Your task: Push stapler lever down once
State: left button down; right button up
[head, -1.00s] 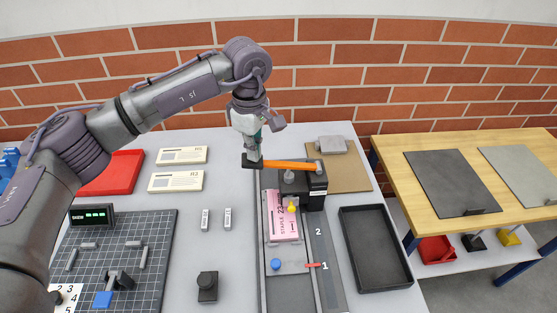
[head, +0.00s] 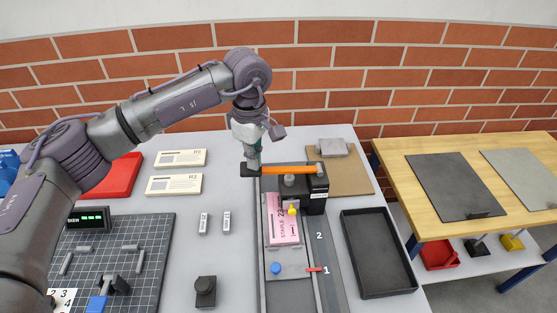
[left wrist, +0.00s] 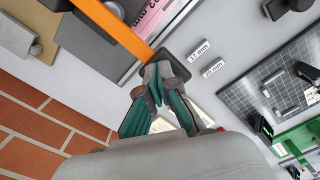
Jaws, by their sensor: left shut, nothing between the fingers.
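The stapler (head: 314,186) is a black block with an orange lever (head: 290,169) reaching left to a dark end grip (head: 251,170). My left gripper (head: 253,166) is shut and empty, pointing down at the grip end of the lever; in the head view its tips overlap the grip. In the left wrist view the closed fingertips (left wrist: 160,72) lie at the dark end of the orange lever (left wrist: 112,28). I cannot tell whether they press on it. A pink newspaper stack (head: 282,218) lies in the track in front of the stapler. My right gripper is not in view.
A black tray (head: 378,252) is right of the track, and a brown board (head: 346,178) lies behind it. Two label cards (head: 174,185), a black knob (head: 205,291) and a gridded mat (head: 150,262) are on the left. A wooden table (head: 520,220) stands at right.

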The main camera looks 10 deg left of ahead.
pick_arm(q)
notch_tip(320, 180, up, 10)
jog(key=p, duration=0.4)
jog(key=shift+p, duration=0.35)
dwell(0.5)
jog(key=shift+f, duration=0.1)
dwell(0.6)
